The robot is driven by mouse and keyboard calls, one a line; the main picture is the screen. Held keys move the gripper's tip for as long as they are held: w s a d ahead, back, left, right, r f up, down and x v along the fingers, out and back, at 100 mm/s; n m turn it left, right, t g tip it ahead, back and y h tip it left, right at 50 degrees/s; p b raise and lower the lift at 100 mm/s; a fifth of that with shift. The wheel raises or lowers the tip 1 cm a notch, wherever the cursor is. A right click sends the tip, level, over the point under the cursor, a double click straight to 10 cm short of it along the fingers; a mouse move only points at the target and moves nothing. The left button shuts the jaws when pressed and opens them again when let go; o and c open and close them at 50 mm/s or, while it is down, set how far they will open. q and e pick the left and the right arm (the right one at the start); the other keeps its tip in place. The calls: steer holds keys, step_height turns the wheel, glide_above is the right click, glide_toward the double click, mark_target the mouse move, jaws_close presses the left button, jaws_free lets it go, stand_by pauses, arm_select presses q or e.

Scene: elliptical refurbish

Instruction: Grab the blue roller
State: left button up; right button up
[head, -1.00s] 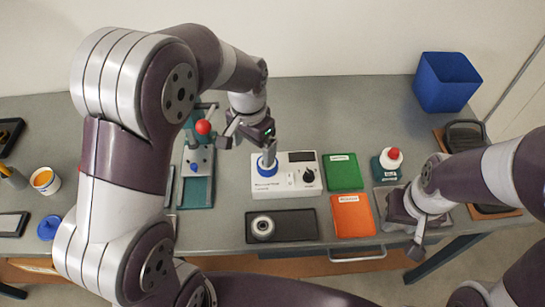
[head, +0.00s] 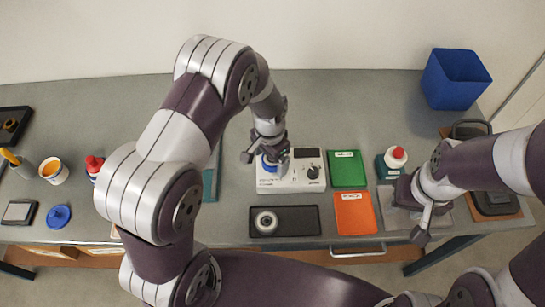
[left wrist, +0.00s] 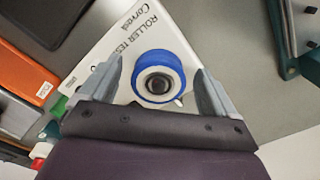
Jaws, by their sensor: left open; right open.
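The blue roller (left wrist: 158,77) has a blue rim, a white ring and a dark centre. It sits on the white roller tester (left wrist: 103,62), which also shows in the head view (head: 300,180). My left gripper (left wrist: 158,70) is open over the roller, with one finger on either side of it in the left wrist view. In the head view the left gripper (head: 264,160) mostly hides the roller. My right gripper (head: 424,215) is open and empty at the right, low over a grey pad.
A black tray (head: 300,221) with a grey roller (head: 266,222) lies in front of the tester. A blue bin (head: 456,78) stands back right. The table behind the tester is clear.

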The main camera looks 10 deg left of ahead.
arm_select(q)
steer(key=c, duration=1.2)
steer(key=shift+r, duration=0.1)
